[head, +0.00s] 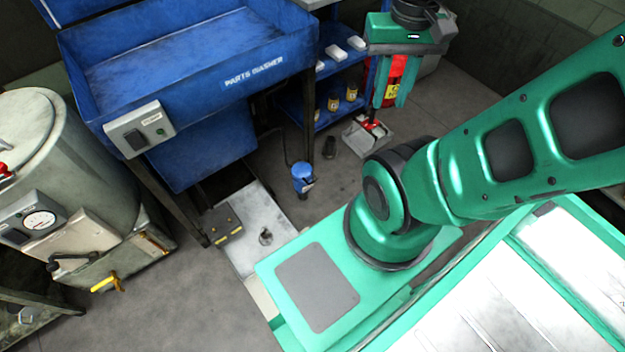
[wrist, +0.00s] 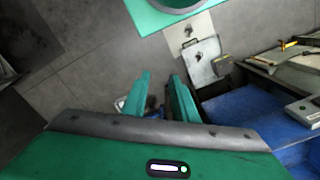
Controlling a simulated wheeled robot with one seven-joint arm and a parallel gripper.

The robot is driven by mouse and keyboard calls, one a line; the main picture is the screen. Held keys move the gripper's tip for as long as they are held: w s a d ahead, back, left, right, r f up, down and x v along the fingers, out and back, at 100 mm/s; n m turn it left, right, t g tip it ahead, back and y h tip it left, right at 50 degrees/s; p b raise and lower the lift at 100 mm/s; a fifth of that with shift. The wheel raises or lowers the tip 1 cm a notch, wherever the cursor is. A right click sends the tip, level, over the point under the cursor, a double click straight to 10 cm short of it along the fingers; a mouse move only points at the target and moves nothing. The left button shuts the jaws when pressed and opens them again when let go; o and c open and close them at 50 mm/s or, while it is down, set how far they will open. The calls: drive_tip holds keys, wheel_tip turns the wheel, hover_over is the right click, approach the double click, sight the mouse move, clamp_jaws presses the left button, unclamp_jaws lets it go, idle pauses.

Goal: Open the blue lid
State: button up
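The blue parts washer (head: 205,95) stands at the upper left in the head view, with a broad blue top (head: 175,45) between raised edges. I cannot tell which panel is the lid, or whether it is open or shut. Part of the blue washer (wrist: 240,108) shows at the right in the wrist view. My gripper (head: 390,103) hangs fingers down at the upper right of the head view, to the right of the washer and apart from it. In the wrist view its two green fingers (wrist: 161,76) are spread with nothing held between them.
A grey control box (head: 139,129) sits on the washer's front. A shelf (head: 340,85) with bottles stands right of it. A small blue can (head: 302,178) and a dustpan (head: 368,135) are on the floor. A grey tank (head: 75,150) is at the left.

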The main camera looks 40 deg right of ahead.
drive_tip(key=w+d+f+m+h, duration=0.1)
drive_tip(key=w+d+f, duration=0.25)
drive_tip(key=w, duration=0.25)
drive_tip(key=w+d+f+m+h, duration=0.1)
drive_tip(key=w+d+f+m, duration=0.2)
drive_tip(key=w, duration=0.4)
drive_tip(key=m+t+y, duration=0.2)
drive_tip(key=m, duration=0.5)
hover_over(313, 182)
drive_tip(key=s, duration=0.2)
wheel_tip(313, 182, down, 53)
drive_tip(key=f, duration=0.3)
drive_tip(key=w+f, duration=0.1)
drive_tip(key=f, duration=0.6)
drive_tip(key=shift+w, duration=0.3)
clamp_jaws()
